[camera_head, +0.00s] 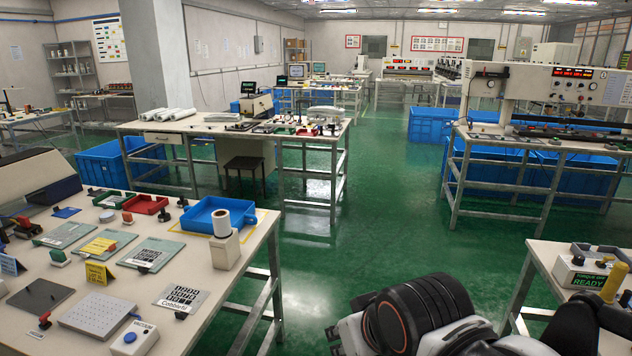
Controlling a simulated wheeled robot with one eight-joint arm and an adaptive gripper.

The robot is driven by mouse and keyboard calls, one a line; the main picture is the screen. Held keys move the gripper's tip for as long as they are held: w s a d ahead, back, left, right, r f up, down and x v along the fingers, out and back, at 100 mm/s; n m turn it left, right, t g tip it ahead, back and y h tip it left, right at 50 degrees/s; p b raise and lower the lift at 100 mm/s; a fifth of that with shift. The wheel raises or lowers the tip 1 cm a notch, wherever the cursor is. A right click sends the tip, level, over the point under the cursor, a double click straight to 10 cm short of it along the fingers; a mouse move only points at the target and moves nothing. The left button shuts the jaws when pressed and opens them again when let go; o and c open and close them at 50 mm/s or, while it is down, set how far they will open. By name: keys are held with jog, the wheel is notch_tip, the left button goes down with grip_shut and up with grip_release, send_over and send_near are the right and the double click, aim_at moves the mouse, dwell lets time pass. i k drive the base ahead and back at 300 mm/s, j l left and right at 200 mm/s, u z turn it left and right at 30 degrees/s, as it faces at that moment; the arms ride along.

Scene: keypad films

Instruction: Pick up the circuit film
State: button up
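Several flat films and sheets lie on the workbench (250,250) at the left. A grey-green sheet (65,234) is at the back left, and a similar sheet with a yellow patch (97,246) is beside it. A grey-green sheet with a black-and-white keypad print (148,256) is to their right. A pale sheet with black squares and lettering (181,297) is nearer the front edge. I cannot tell which is the circuit film. My arm shows at the bottom right, apart from this bench; no gripper fingers can be made out.
A blue tray (205,209) and a white roll on a block (224,241) stand at the bench's right end. A grey perforated plate (95,317) and a vacuum button box (132,338) are near the front. Another bench (550,252) is at right. Green floor between is clear.

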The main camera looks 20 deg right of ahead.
aim_at(592, 254)
jog(key=i+l+z, duration=0.2)
jog(key=i+z, duration=0.25)
jog(key=i+l+z, duration=0.1)
jog(key=i+z, duration=0.7)
jog(key=z, duration=0.15)
jog(key=i+j+z, duration=0.25)
jog(key=i+z, duration=0.2)
jog(key=i+l+z, duration=0.15)
jog(key=z, duration=0.25)
jog(key=i+z, duration=0.6)
jog(key=z, duration=0.15)
